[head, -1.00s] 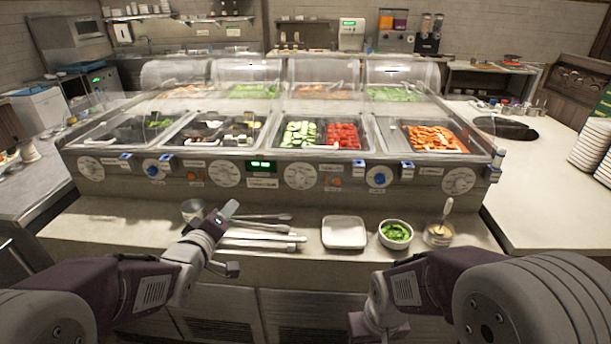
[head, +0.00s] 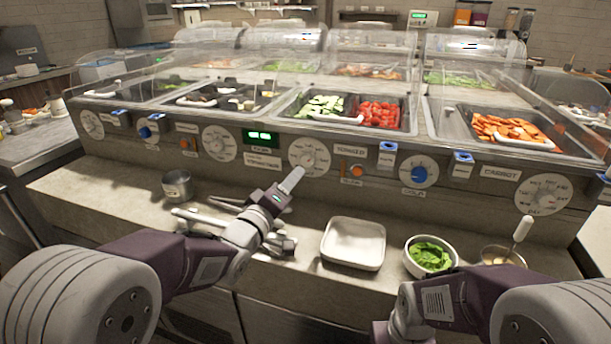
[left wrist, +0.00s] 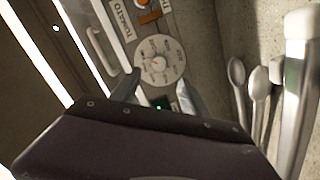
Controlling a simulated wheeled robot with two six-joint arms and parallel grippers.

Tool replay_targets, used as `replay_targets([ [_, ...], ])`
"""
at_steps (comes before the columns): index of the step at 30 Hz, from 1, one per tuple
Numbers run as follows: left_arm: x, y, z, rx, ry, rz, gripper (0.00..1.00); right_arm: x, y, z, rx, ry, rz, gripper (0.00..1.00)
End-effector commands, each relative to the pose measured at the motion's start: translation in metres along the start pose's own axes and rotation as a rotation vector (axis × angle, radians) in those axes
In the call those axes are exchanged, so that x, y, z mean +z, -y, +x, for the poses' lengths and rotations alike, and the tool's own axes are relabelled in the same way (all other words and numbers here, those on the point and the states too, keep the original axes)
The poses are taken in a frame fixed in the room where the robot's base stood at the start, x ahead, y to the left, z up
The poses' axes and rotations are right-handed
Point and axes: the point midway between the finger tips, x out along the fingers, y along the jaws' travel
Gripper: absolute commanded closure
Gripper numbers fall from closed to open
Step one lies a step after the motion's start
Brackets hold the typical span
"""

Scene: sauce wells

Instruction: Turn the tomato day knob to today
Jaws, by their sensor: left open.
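The tomato day knob is a round white dial (head: 309,158) on the counter's front panel, left of the "TOMATO" label (head: 350,149).
Similar dials, such as one on the left (head: 219,143), line the panel. An orange button (head: 357,170) and a blue knob (head: 419,174) are to the right. A metal cup (head: 177,185), white tray (head: 353,243) and bowl of greens (head: 430,255) stand on the ledge below.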

Motion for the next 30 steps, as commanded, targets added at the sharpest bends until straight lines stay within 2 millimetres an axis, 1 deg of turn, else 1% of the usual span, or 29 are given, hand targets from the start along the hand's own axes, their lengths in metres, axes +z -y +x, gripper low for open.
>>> replay_targets([
  [2, 0.0, -0.001, 0.001, 0.0, 0.0, 0.0, 0.47, 0.0, 0.0, -0.001, 0.0, 0.0, 0.0, 0.64],
  [5, 0.0, 0.0, 0.011, 0.0, 0.0, 0.0, 0.47, 0.0, 0.0, 0.001, 0.0, 0.0, 0.0, 0.64],
  [12, 0.0, 0.0, 0.061, 0.0, 0.001, 0.0, 0.47, 0.0, 0.0, 0.006, 0.0, 0.0, 0.0, 0.64],
  [16, 0.0, 0.0, 0.081, 0.0, 0.0, 0.0, 0.47, 0.001, 0.0, 0.007, 0.0, 0.0, 0.0, 0.64],
  [18, 0.0, 0.0, 0.087, 0.0, 0.0, 0.0, 0.47, 0.001, 0.0, 0.007, 0.0, 0.0, 0.0, 0.64],
  [21, -0.001, -0.001, 0.091, -0.001, 0.0, 0.0, 0.47, 0.001, 0.0, 0.008, 0.0, 0.0, 0.0, 0.64],
  [27, -0.001, -0.001, 0.091, -0.001, 0.0, 0.0, 0.47, 0.001, 0.0, 0.007, 0.0, 0.0, 0.0, 0.64],
  [28, -0.001, -0.001, 0.091, -0.001, 0.0, 0.0, 0.53, 0.001, 0.0, 0.007, 0.0, 0.0, 0.0, 0.64],
  [29, -0.001, -0.001, 0.091, -0.001, 0.0, 0.0, 0.61, 0.001, 0.0, 0.007, 0.0, 0.0, 0.0, 0.64],
  [30, -0.001, -0.001, 0.091, -0.001, 0.0, 0.0, 0.72, 0.001, 0.0, 0.007, 0.0, 0.0, 0.0, 0.64],
])
